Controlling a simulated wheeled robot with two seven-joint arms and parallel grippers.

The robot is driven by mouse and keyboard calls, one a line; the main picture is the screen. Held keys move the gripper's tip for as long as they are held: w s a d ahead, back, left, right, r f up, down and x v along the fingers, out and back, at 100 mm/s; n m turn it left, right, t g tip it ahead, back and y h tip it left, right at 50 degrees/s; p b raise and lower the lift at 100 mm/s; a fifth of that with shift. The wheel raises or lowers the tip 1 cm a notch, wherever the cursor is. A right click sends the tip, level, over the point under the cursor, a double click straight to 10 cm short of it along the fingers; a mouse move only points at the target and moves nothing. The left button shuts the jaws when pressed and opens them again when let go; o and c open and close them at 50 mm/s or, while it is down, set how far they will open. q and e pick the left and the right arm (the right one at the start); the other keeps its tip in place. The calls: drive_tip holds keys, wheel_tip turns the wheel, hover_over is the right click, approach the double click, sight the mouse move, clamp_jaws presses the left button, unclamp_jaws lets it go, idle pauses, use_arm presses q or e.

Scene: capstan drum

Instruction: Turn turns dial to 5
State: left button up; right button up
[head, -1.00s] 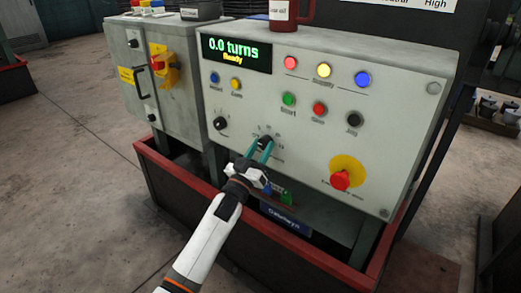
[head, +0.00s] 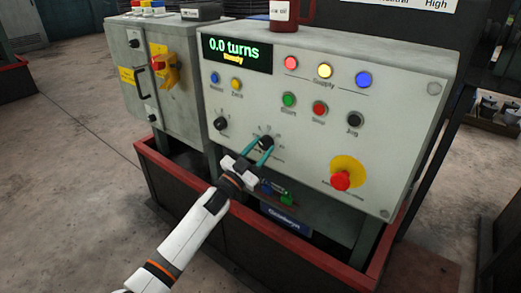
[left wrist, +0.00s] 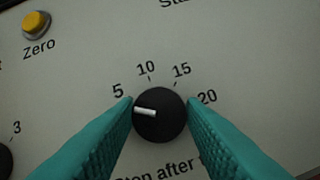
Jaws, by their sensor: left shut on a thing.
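The turns dial is a black round knob (head: 266,142) on the grey control panel, with a scale around it; in the left wrist view the dial (left wrist: 160,118) shows the marks 5, 10, 15 and 20. Its white pointer line points left, a little below the 5 label. My left gripper (head: 260,147) has its teal fingers shut on the dial, one on each side; they also show in the left wrist view (left wrist: 160,112). The lettering under the dial is partly hidden by the fingers. The green display (head: 233,51) reads 0.0 turns. My right gripper is not in view.
A second black knob (head: 220,123) is left of the dial. Green (head: 289,99) and red (head: 319,107) buttons sit above it, and a red mushroom button (head: 341,180) on yellow is at the right. A red-rimmed trough (head: 290,241) runs below the panel.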

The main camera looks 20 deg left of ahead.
use_arm(q)
drive_tip(key=m+h, duration=0.1)
drive_tip(key=m, duration=0.2)
drive_tip(key=shift+a+g, duration=0.1)
drive_tip(key=shift+g, duration=0.3)
drive_tip(key=shift+m+g+h, duration=0.3)
drive_tip(key=shift+m+h, duration=0.1)
drive_tip(key=shift+m, duration=0.1)
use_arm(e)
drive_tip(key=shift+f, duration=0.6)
use_arm(q)
drive_tip(key=shift+m, duration=0.3)
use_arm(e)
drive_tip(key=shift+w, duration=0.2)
use_arm(q)
drive_tip(key=o, duration=1)
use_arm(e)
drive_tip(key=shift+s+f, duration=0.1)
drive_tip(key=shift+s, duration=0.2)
